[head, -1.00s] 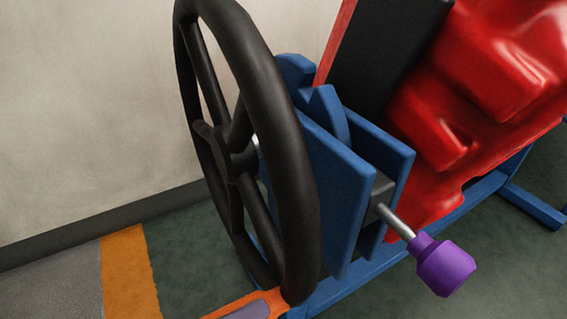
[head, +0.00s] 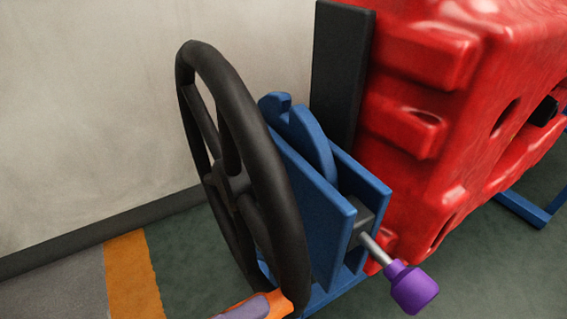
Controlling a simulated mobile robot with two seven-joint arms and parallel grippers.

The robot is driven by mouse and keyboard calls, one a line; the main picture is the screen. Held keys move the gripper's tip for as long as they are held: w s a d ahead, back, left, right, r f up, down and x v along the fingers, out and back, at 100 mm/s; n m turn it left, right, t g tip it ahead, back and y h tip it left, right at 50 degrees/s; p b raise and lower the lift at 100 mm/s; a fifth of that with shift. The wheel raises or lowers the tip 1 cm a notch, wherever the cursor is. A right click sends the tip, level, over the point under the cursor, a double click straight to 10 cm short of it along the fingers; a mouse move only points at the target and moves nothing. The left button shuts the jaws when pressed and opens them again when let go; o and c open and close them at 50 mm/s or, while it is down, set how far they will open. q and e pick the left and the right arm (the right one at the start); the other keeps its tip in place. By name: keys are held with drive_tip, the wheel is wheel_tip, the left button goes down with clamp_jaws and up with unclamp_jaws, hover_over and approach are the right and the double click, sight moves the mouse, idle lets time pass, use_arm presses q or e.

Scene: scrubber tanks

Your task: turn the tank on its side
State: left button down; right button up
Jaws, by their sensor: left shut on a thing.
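The red tank (head: 440,130) sits in a blue frame at the right, partly cut off by the picture edge. A dark upright plate (head: 338,75) lies against its near end and stands about vertical. A black handwheel (head: 262,165) stands left of the blue bracket (head: 312,210). A notched blue disc (head: 305,130) shows between the bracket plates. A purple knob (head: 413,288) on a metal pin sticks out of the bracket. My left gripper (head: 283,303), orange, is at the bottom, shut on the lower rim of the handwheel. My right gripper is not in view.
A pale wall (head: 90,110) with a dark baseboard is behind the wheel at the left. An orange floor stripe (head: 130,280) runs beside the green floor. A blue frame foot (head: 525,208) extends at the right.

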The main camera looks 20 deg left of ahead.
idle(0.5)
use_arm(q)
drive_tip(key=shift+c, duration=2.3)
unclamp_jaws()
drive_tip(key=v, duration=1)
